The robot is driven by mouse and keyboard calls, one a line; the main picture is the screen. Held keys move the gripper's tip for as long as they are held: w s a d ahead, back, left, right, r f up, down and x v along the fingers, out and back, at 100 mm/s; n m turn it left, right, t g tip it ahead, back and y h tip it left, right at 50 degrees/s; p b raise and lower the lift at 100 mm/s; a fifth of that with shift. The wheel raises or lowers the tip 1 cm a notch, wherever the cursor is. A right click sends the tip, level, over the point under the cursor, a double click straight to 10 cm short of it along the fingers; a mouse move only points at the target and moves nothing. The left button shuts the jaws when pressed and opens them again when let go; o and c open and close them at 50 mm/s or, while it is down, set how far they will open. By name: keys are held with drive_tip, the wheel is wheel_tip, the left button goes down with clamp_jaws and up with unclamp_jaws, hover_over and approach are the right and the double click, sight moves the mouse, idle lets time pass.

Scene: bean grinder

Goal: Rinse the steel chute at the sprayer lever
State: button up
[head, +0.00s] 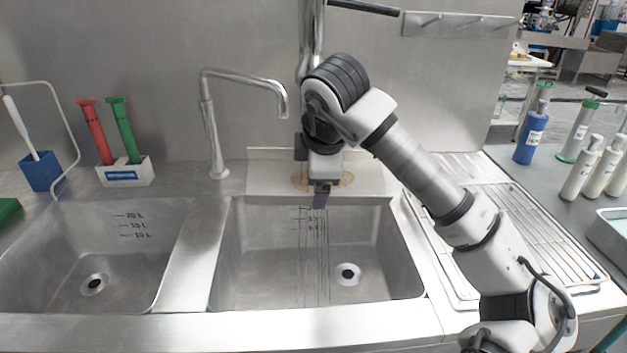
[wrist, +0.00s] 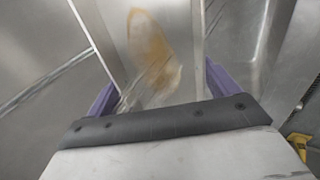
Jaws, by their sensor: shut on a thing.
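The steel chute (head: 265,180) is a wide pale channel across the back of the right sink basin, with brown residue inside around its middle. My gripper (head: 321,196) is above its middle, pointing down, shut on it. In the wrist view the chute (wrist: 115,25) lies between my purple fingers, with its walls on both sides and a brown stain (wrist: 150,45) and water streaks inside. Thin water streams (head: 314,250) fall into the basin below my gripper. A dark lever (head: 364,7) sticks out right at the top, near a vertical steel pipe (head: 310,35); its joint is cut off.
The right basin (head: 250,270) has a drain (head: 347,274). A curved faucet (head: 212,130) stands left of my gripper. The left basin (head: 60,240) looks empty. A rack with red and green tools (head: 125,175) stands behind it. A wire drainboard (head: 530,225) and bottles (head: 532,135) are right.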

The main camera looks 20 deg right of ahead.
drive_tip(key=shift+d, duration=0.25)
drive_tip(key=shift+a, duration=0.1)
drive_tip(key=shift+a+b, duration=0.4)
drive_tip(key=shift+a, duration=0.15)
drive_tip(key=shift+d, duration=0.15)
drive_tip(key=shift+d+b, duration=0.35)
drive_tip(key=shift+d, duration=0.1)
drive_tip(key=shift+a, duration=0.15)
drive_tip(key=shift+a+b, duration=0.35)
drive_tip(key=shift+a, duration=0.1)
drive_tip(key=shift+d, duration=0.1)
drive_tip(key=shift+d+b, duration=0.35)
drive_tip(key=shift+d, duration=0.2)
